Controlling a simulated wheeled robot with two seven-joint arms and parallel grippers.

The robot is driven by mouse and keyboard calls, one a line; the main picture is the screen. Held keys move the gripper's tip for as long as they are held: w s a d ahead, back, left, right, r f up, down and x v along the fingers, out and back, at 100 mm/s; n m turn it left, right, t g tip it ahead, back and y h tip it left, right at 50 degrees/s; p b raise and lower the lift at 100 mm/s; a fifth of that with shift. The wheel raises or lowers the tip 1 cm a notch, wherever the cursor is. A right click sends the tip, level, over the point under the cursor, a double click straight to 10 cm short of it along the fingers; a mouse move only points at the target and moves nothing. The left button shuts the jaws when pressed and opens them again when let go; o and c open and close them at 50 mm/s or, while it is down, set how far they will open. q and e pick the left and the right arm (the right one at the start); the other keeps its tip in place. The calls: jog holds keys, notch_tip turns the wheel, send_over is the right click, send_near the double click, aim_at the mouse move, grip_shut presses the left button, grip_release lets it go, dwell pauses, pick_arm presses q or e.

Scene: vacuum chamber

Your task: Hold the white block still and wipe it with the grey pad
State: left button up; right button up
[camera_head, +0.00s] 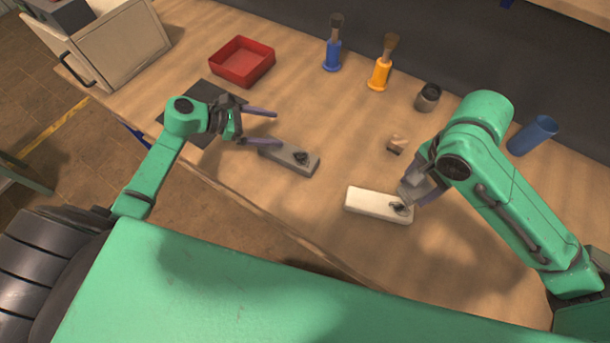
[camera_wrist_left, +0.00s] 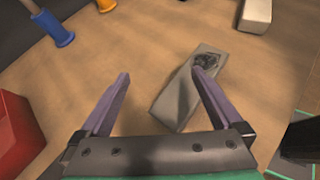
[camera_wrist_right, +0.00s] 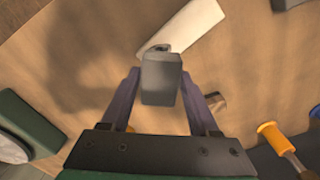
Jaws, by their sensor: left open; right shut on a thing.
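The white block (camera_head: 370,204) lies on the table in front of my right gripper, with a dark mark near its right end. It also shows in the right wrist view (camera_wrist_right: 187,25). My right gripper (camera_head: 412,186) is shut on the grey pad (camera_wrist_right: 161,78), held by the block's marked end; contact cannot be told. My left gripper (camera_head: 279,130) is open and empty, its fingers near a grey block (camera_head: 277,152) with a dark mark. In the left wrist view, that grey block (camera_wrist_left: 178,98) lies partly behind the right-hand finger, and the white block (camera_wrist_left: 256,12) is farther off.
A red tray (camera_head: 242,64), a blue-handled brush (camera_head: 332,56), an orange-handled brush (camera_head: 379,75), a dark cup (camera_head: 428,98) and a blue cup (camera_head: 533,135) stand toward the back. A small brown piece (camera_head: 396,146) lies behind the white block. A dark mat (camera_head: 205,92) lies under my left gripper.

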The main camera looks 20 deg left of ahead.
aim_at(348, 195)
pick_arm(q)
jog(key=s+d+f+m+g+h, duration=0.1)
jog(key=s+d+g, duration=0.1)
jog(key=s+d, duration=0.1)
jog(key=s+d+m+g+h, duration=0.1)
jog(key=s+d+m+g, duration=0.1)
jog(key=s+d, duration=0.2)
jog(key=s+d+f+m+g+h, duration=0.1)
jog(key=s+d+g, duration=0.1)
jog(key=d, duration=0.4)
jog(key=shift+s+f+m, duration=0.3)
jog(key=shift+s+m, duration=0.1)
jog(key=shift+s, duration=0.4)
jog(key=x, duration=1.1)
jog(key=shift+w+d, duration=0.1)
jog(key=shift+d, duration=0.2)
grip_shut()
